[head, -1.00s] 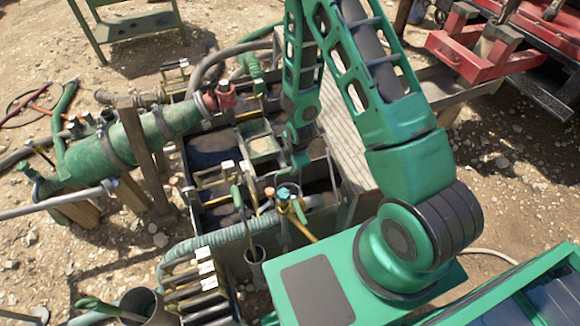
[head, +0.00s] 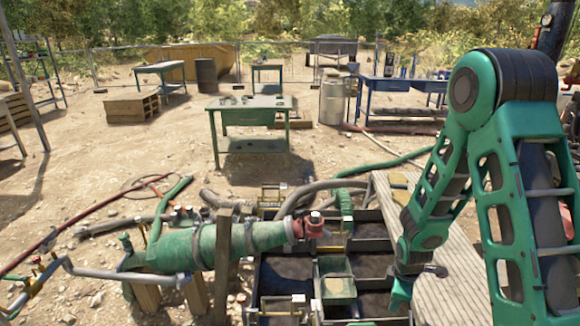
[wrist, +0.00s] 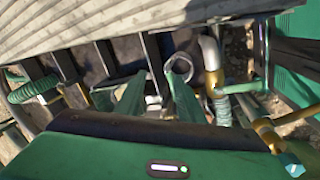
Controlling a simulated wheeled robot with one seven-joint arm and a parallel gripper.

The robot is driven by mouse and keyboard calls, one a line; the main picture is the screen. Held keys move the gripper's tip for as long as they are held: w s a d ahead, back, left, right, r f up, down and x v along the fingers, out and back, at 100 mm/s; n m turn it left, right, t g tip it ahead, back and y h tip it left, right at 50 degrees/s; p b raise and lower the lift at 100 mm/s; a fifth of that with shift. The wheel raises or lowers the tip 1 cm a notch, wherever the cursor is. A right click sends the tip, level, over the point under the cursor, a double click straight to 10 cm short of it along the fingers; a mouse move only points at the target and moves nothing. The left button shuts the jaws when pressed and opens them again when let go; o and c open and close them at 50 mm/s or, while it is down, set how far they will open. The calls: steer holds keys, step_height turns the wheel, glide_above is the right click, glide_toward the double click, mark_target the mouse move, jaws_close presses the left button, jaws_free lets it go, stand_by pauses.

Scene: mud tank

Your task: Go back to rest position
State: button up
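My gripper (head: 416,285) hangs at the end of my green arm on the right of the head view, over the right side of the mud tank (head: 378,215). In the wrist view, two green fingers (wrist: 156,82) stand apart with only tank parts visible between them. The gripper looks open and empty. Its upper arm stands high at the right edge, and the forearm slopes down toward the tank.
A green cylinder (head: 222,247) with a red end lies left of the tank compartments. A plank walkway (head: 450,255) runs along the tank's right side. A green table (head: 252,112) stands farther back on open gravel. In the wrist view, a brass-and-grey pipe (wrist: 212,75) is close to the fingers.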

steer(key=s+d+r+m+g, duration=0.1)
steer(key=s+d+r+m, duration=0.35)
steer(key=r, duration=0.45)
steer(key=s+d+r+m, duration=0.4)
steer(key=s+r+m, duration=0.15)
steer(key=r, duration=0.35)
steer(key=s+r+m, duration=0.4)
steer(key=s+r, duration=0.1)
steer(key=s, duration=0.4)
steer(key=s+r+m+g+y, duration=0.1)
steer(key=s+r+m, duration=0.4)
steer(key=s, duration=0.5)
steer(key=shift+d+r, duration=0.15)
steer(key=shift+r, duration=0.1)
steer(key=shift+w+g, duration=0.15)
steer(key=shift+g, duration=0.15)
steer(key=shift+w+f, duration=0.25)
steer(key=shift+w, duration=0.25)
